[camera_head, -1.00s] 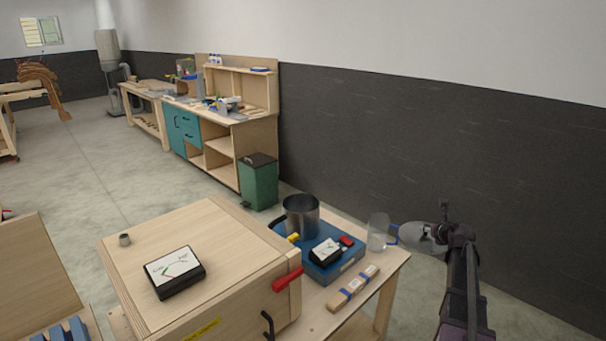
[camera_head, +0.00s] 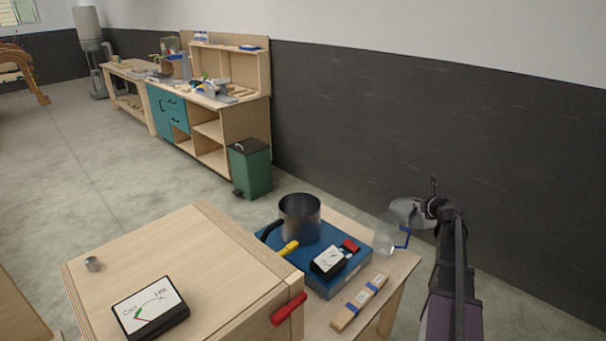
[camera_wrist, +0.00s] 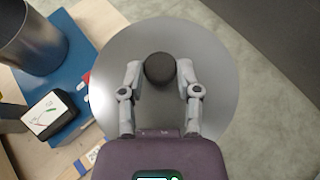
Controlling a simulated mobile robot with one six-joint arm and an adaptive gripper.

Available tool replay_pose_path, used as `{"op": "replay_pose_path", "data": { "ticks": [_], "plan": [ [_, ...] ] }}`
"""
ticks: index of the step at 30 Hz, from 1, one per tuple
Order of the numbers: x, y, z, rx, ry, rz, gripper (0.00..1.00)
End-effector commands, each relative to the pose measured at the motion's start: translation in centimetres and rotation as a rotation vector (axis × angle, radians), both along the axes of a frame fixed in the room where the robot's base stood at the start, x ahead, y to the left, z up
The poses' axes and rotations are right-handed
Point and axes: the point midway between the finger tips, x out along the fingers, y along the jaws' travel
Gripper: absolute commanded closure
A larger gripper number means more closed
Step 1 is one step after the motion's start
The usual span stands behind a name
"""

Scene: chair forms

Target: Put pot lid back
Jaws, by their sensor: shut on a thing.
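The pot lid (camera_wrist: 215,62) is a round, grey metal disc with a black knob (camera_wrist: 160,68). My gripper (camera_wrist: 160,80) is shut on the knob and holds the lid level. In the head view the lid (camera_head: 404,209) is in the air beyond the right edge of the small table, with my gripper (camera_head: 432,207) at its right side. The pot (camera_head: 300,219) is an open metal cylinder with a black handle. It stands upright on a blue hot plate (camera_head: 325,283), left of the lid and apart from it. The pot also shows at the upper left of the wrist view (camera_wrist: 30,40).
A clear jug (camera_head: 386,238) with a blue handle stands by the lid at the table's right edge. A black dial box (camera_head: 328,262) is on the hot plate's front. A wooden strip (camera_head: 360,302) lies in front. A wooden box with a red handle (camera_head: 289,309) is at left.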

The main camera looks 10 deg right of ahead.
Motion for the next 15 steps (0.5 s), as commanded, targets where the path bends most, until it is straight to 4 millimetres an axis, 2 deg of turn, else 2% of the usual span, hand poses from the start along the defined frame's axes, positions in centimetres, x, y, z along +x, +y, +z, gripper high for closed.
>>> {"op": "replay_pose_path", "data": {
  "ticks": [15],
  "plan": [
    [-0.17,-0.33,0.01,0.000,-0.001,-0.004,1.00]
  ]
}}
